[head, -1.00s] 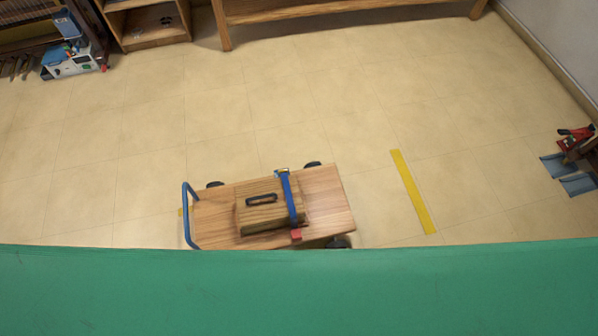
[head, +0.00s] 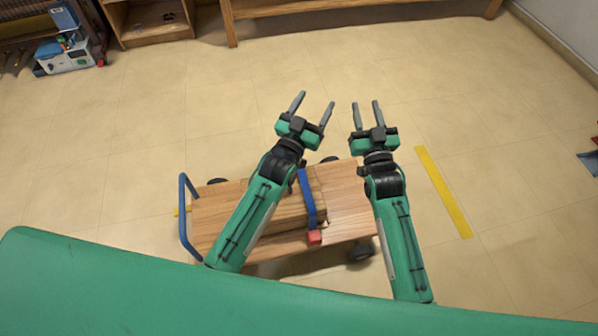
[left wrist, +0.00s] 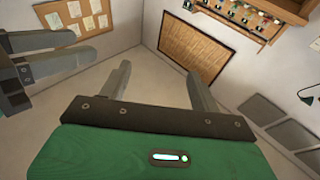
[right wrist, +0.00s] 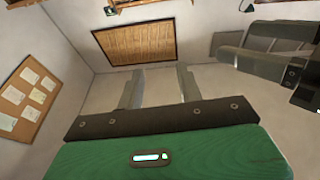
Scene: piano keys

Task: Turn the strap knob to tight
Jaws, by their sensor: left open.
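A wooden cart (head: 345,205) with a blue handle stands on the floor in the head view. A wooden case (head: 290,212) lies on it, partly hidden by my left arm. A blue strap (head: 308,200) crosses the case, and a red block (head: 314,237), perhaps the strap knob, sits at its near end. Its turn setting is too small to read. My left gripper (head: 312,106) is open and empty, beyond the cart's far edge. My right gripper (head: 366,108) is open and empty, just right of it. Both wrist views show spread, empty fingers, with no cart.
A yellow floor stripe (head: 443,192) lies right of the cart. A wooden shelf (head: 150,22) and a white box (head: 65,60) stand at the back left. A long wooden bench (head: 350,10) runs along the back. The floor between is clear.

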